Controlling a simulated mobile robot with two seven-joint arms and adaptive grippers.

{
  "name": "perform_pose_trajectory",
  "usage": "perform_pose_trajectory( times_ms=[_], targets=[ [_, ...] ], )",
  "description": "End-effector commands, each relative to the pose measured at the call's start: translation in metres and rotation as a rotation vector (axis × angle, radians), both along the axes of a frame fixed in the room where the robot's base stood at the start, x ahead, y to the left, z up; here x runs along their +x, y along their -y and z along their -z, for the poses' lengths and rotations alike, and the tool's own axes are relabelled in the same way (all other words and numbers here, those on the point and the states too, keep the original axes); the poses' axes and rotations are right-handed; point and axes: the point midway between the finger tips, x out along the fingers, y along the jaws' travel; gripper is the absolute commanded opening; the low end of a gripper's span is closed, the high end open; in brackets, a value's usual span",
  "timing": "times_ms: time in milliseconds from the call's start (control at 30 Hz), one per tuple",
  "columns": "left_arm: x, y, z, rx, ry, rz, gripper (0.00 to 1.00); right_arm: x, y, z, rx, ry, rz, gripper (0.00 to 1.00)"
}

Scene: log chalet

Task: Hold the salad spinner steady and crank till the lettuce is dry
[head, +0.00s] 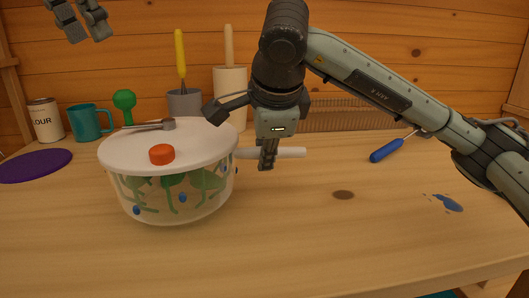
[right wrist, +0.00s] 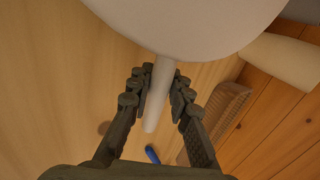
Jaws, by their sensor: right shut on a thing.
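The salad spinner (head: 165,180) stands upright on the table. It has a clear bowl, a white lid (head: 130,152), an orange knob (head: 162,154) and a thin crank arm with a grey hub (head: 168,124). Green lettuce leaves (head: 175,190) and blue drops show through its wall. A white side handle (head: 290,153) sticks out to the right. My right gripper (head: 266,160) is shut on this handle; in the right wrist view the handle (right wrist: 160,85) lies between its fingers. My left gripper (head: 80,22) is open and empty, high at the upper left, apart from the spinner.
Behind the spinner stand a flour can (head: 46,120), a teal mug (head: 90,122), a grey crock (head: 185,103) and a white crock (head: 230,90). A purple disc (head: 36,165) lies left. A blue-handled tool (head: 388,150) and blue spots (head: 443,203) lie right. The front table is clear.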

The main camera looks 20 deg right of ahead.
Motion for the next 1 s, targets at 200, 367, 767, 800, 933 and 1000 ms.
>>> perform_pose_trajectory(
  times_ms=[200,367,767,800,933,1000],
  targets=[
    [0.003,0.003,0.000,0.065,0.044,0.184,0.47,0.000,0.000,0.000,0.000,0.000,-0.001,0.00],
    [0.008,0.007,-0.001,0.179,0.113,0.517,0.47,0.000,0.000,0.000,0.000,0.000,-0.001,0.00],
    [0.019,0.018,-0.002,0.463,0.255,1.467,0.47,0.000,0.000,0.000,0.000,0.000,-0.001,0.00],
    [0.020,0.019,-0.002,0.487,0.264,1.564,0.47,0.000,0.000,0.000,0.000,0.000,-0.001,0.00],
    [0.023,0.023,-0.002,0.556,0.291,1.871,0.47,0.000,0.000,0.000,0.000,0.000,-0.001,0.00],
    [0.024,0.025,-0.001,0.583,0.303,2.021,0.47,0.000,0.000,0.000,0.000,0.000,-0.001,0.00]
  ],
)
